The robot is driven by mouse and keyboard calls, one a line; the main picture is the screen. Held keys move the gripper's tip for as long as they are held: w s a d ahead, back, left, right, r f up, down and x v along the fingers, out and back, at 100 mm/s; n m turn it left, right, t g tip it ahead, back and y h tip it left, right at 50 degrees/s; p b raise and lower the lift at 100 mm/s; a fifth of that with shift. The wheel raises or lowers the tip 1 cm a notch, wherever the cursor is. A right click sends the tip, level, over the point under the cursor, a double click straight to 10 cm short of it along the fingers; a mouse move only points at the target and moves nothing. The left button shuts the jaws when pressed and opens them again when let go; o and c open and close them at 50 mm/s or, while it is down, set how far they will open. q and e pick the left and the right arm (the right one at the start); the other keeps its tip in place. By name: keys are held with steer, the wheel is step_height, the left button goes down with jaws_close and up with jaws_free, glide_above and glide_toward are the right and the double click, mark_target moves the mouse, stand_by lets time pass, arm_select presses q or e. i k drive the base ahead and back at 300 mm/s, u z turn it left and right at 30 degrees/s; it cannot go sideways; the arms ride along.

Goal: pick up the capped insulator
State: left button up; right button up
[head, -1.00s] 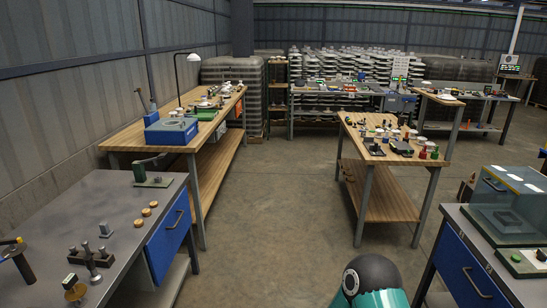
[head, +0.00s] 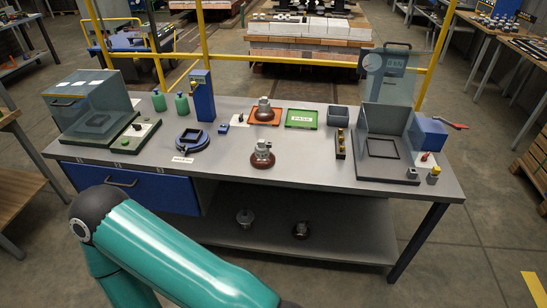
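A brown insulator with a grey metal top (head: 262,155) stands upright on the grey workbench (head: 320,172), near the middle of its front edge. A second insulator with a grey metal top (head: 264,106) stands behind it on an orange tray (head: 277,117). On the lower shelf sit a greyish piece (head: 245,216) and a brown piece with a metal top (head: 301,230); they are too small to tell in detail. I cannot tell for sure which insulator counts as capped. A teal arm of mine crosses the lower left. Neither gripper shows.
A clear-lidded box (head: 95,103) stands at the bench's left end, and a clear-fronted station (head: 385,135) at the right. A green tray (head: 301,118), a blue post (head: 203,96) and a dark blue ring fixture (head: 190,141) are between. Yellow rails (head: 300,57) run behind.

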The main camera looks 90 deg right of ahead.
mark_target(262, 158)
steer(key=u, duration=0.15)
steer(key=i, duration=0.2)
steer(key=z, duration=2.2)
steer(key=k, duration=0.6)
steer(key=z, duration=0.35)
steer(key=i, duration=1.6)
steer(key=u, duration=0.35)
